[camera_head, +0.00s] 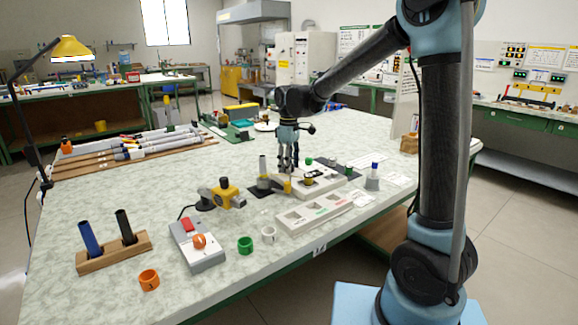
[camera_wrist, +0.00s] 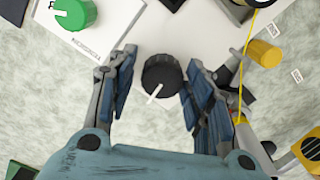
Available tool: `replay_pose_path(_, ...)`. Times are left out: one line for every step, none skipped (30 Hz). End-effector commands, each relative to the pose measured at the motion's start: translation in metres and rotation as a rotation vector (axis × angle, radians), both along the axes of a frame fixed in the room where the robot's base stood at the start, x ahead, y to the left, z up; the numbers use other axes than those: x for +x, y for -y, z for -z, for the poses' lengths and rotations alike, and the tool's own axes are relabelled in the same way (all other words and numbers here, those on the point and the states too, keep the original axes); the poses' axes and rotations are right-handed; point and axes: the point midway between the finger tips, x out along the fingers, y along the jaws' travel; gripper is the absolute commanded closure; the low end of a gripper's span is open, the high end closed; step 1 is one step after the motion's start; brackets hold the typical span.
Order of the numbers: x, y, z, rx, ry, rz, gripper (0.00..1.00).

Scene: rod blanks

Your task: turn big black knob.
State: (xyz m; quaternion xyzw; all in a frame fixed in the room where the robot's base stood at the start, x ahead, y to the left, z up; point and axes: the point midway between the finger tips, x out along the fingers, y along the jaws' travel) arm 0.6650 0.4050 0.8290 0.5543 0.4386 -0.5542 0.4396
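The big black knob (camera_wrist: 160,72) with a white pointer line shows in the middle of the wrist view, on a pale panel. Its pointer is slanted toward the lower left. My gripper (camera_wrist: 163,75) is open, with one finger to the left of the knob and one to the right. Gaps show between the knob and both fingers in this view. In the head view my gripper (camera_head: 288,164) points down over the white device (camera_head: 322,186) on the bench. The knob cannot be made out clearly there behind the fingers.
A green knob (camera_wrist: 75,13) is at the upper left of the wrist view, and a yellow cylinder (camera_wrist: 265,53) is to the right. A grey tray (camera_head: 315,213), a yellow-and-black tool (camera_head: 228,193) and a red-button box (camera_head: 197,246) stand nearby on the bench.

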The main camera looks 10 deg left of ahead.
Motion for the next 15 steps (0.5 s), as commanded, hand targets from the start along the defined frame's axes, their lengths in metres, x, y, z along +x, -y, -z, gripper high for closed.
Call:
replay_pose_path(0.000,0.000,0.000,0.000,-0.001,0.000,0.45)
replay_pose_path(-0.001,0.000,0.000,0.000,-0.001,0.000,0.45)
replay_pose_path(-0.001,0.000,0.000,0.000,-0.001,-0.001,0.45)
replay_pose_path(-0.001,0.000,0.000,0.000,-0.001,-0.001,0.45)
replay_pose_path(-0.001,-0.001,0.000,0.000,-0.001,-0.001,0.45)
replay_pose_path(-0.001,-0.001,0.000,0.000,-0.001,-0.001,0.45)
replay_pose_path(-0.001,-0.001,0.000,0.000,-0.002,-0.001,0.45)
replay_pose_path(-0.001,-0.001,0.000,0.001,-0.002,-0.001,0.45)
replay_pose_path(-0.001,-0.001,0.000,0.001,-0.002,-0.001,0.45)
replay_pose_path(-0.001,-0.001,-0.001,0.001,-0.002,-0.001,0.45)
replay_pose_path(-0.001,-0.001,-0.001,0.001,-0.002,-0.001,0.45)
replay_pose_path(-0.001,-0.001,-0.003,0.001,-0.002,-0.001,0.45)
replay_pose_path(-0.001,-0.001,-0.005,0.001,-0.002,-0.001,0.45)
replay_pose_path(-0.001,-0.001,-0.008,0.001,-0.002,-0.001,0.45)
replay_pose_path(-0.001,-0.001,-0.012,0.001,-0.002,-0.001,0.45)
